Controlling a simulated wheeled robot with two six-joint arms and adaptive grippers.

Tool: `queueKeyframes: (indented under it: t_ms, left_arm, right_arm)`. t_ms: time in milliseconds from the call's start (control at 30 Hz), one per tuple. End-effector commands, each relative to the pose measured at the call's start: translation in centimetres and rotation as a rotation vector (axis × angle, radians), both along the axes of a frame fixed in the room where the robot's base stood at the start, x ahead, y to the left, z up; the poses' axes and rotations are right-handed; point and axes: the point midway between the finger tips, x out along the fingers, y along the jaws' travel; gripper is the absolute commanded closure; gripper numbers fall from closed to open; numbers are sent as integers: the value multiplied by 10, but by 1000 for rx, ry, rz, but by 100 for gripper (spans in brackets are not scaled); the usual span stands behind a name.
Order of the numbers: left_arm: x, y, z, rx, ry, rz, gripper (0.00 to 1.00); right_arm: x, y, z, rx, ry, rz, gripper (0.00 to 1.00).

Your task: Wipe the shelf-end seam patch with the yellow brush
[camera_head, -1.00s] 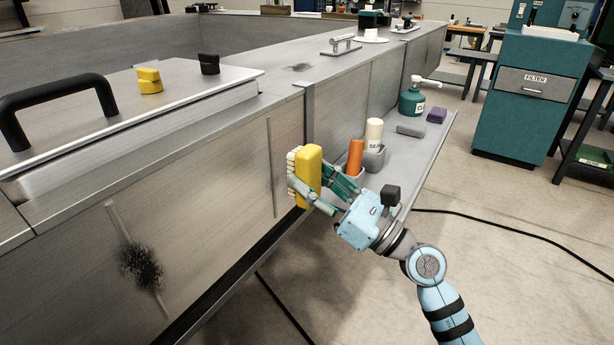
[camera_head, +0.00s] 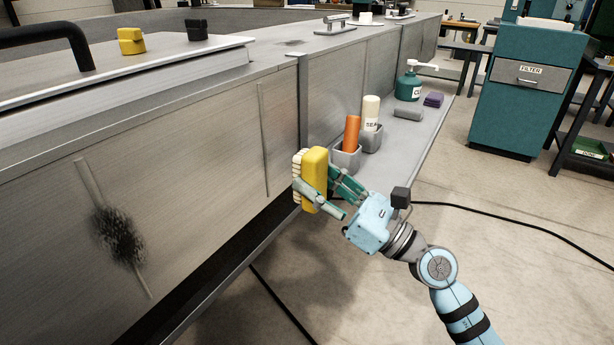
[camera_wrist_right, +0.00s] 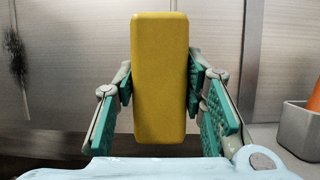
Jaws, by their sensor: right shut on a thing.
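The yellow brush (camera_head: 314,178) is held upright in my right gripper (camera_head: 325,186), its pale bristles facing left toward the metal wall. My right gripper is shut on it; in the right wrist view, green finger pads flank the yellow brush back (camera_wrist_right: 160,78). I cannot tell whether the bristles touch the wall. A dark, speckled patch (camera_head: 118,236) lies across a slanted seam on the wall, well left of the brush. This patch also shows at the left edge of the right wrist view (camera_wrist_right: 16,52). My left gripper is not in view.
A grey shelf (camera_head: 409,137) behind the gripper carries an orange cylinder (camera_head: 351,132), a pale bottle (camera_head: 370,113), a green pump bottle (camera_head: 408,86) and a purple block (camera_head: 433,99). Another seam (camera_head: 264,140) on the wall looks clean. A cable (camera_head: 510,222) crosses the open floor.

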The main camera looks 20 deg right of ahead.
Motion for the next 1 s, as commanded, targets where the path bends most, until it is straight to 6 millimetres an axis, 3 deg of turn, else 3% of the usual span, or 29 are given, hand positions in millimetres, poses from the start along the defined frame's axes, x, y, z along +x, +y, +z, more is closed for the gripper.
queueKeyframes:
  t_ms: [33,100,533,1000]
  left_arm:
    - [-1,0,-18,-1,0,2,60]
    - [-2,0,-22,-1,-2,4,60]
    - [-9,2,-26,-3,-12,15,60]
    - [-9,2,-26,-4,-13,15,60]
  right_arm:
    - [1,1,-16,2,-1,1,88]
    - [4,2,-17,3,-1,2,88]
    - [43,35,-12,3,-2,3,88]
    - [47,39,-12,1,-2,3,88]
